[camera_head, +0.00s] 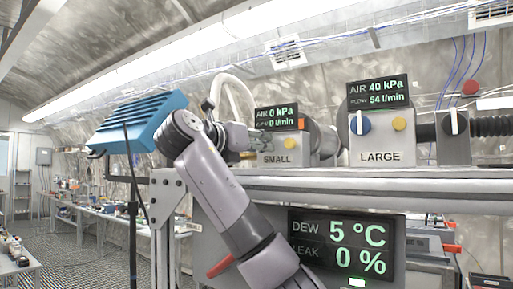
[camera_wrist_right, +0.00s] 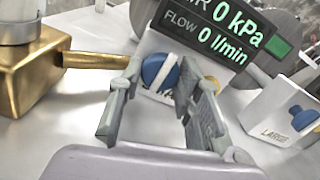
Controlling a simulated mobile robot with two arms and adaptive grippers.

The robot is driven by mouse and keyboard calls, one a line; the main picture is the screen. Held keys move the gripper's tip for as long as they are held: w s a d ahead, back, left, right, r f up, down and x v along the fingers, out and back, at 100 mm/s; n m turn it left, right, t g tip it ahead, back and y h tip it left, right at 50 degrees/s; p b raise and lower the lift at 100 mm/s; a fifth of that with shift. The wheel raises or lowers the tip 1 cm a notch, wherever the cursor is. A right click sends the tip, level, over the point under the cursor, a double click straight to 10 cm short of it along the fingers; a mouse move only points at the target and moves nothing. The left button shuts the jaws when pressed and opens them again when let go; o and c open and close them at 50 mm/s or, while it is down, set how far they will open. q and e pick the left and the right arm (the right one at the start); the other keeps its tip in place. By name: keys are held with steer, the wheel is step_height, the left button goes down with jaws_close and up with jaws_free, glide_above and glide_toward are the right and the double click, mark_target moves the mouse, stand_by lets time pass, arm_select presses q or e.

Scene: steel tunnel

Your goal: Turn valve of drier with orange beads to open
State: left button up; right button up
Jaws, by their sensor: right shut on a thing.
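The small unit (camera_head: 279,158), a grey box labelled SMALL, stands on the shelf. Its display (camera_head: 277,117) reads 0 kPa and 0 l/min. In the wrist view its blue round valve (camera_wrist_right: 160,71) with a white bar lies between the fingertips of my right gripper (camera_wrist_right: 160,78), which is shut on it. In the head view my right gripper (camera_head: 250,143) is partly hidden beside the box. The large unit (camera_head: 378,150) has a blue valve (camera_head: 360,123) with an upright white bar; its display (camera_head: 378,92) reads 40 kPa and 54 l/min. No orange beads show. My left gripper is out of view.
A brass block (camera_wrist_right: 32,72) with a rod stands left of the small unit. A blue finned device (camera_head: 135,125) on a black stand is at the left. Below the shelf (camera_head: 400,180), a panel (camera_head: 345,245) reads DEW 5 °C and LEAK 0 %.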

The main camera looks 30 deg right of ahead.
steer(key=shift+f+n, duration=0.2)
steer(key=shift+n, duration=0.1)
steer(key=o, duration=1.1)
steer(key=shift+r, duration=0.15)
steer(key=shift+o, duration=0.2)
steer(key=shift+a, duration=0.1)
steer(key=v, duration=1.2)
steer(key=shift+w, duration=0.1)
